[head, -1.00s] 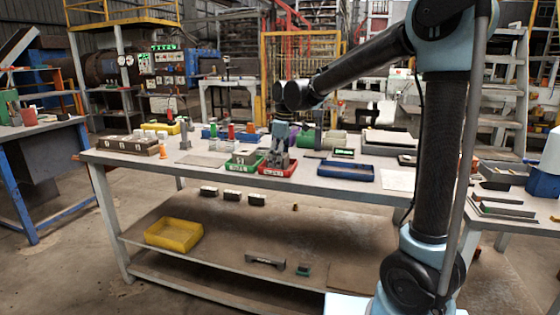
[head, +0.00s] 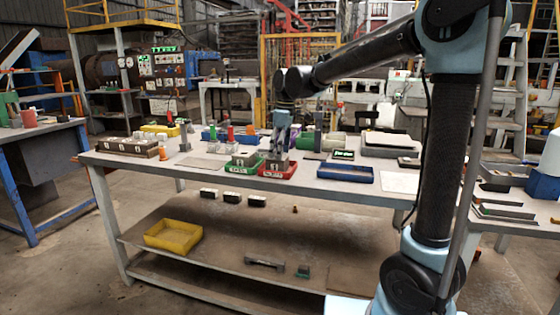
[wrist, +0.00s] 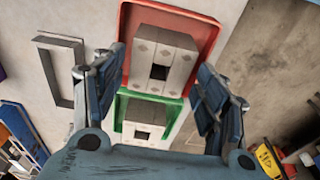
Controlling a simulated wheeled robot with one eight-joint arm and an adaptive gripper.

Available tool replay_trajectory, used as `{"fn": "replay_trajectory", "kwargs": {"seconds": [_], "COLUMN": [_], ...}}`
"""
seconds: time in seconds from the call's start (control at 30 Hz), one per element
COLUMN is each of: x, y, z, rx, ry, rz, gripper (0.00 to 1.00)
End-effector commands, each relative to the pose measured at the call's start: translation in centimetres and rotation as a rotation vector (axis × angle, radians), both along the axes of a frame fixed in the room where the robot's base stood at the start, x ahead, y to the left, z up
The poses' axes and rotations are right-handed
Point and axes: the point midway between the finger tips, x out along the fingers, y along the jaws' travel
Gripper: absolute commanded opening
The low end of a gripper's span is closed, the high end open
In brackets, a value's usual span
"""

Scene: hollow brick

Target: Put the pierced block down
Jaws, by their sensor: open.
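A grey pierced block (wrist: 178,71) with a square dark hole sits in the red tray (wrist: 206,33). In the head view the block (head: 277,164) stands in the red tray (head: 290,172) near the front edge of the workbench. A second grey block with a hole (wrist: 141,131) sits in the green tray (wrist: 169,107) beside it. My gripper (head: 280,145) is open and empty above the red tray. In the wrist view its two fingers (wrist: 160,78) are spread wide, one on each side of the block and apart from it.
A blue tray (head: 345,173) lies to the right of the red one. A grey rectangular frame (wrist: 77,70) lies beside the trays. A wooden holder (head: 130,146) stands at the bench's left end. A yellow bin (head: 172,236) is on the lower shelf.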

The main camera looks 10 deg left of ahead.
Motion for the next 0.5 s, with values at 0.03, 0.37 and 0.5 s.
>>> {"fn": "replay_trajectory", "kwargs": {"seconds": [0.03,0.37,0.5], "x": [0.0,0.0,0.0], "y": [-0.2,-0.8,-0.9], "z": [1.0,6.1,7.2], "rx": [0.000,0.000,0.000], "ry": [0.000,0.000,0.000], "rz": [0.000,0.000,0.000], "gripper": [0.66,0.66,0.66]}}
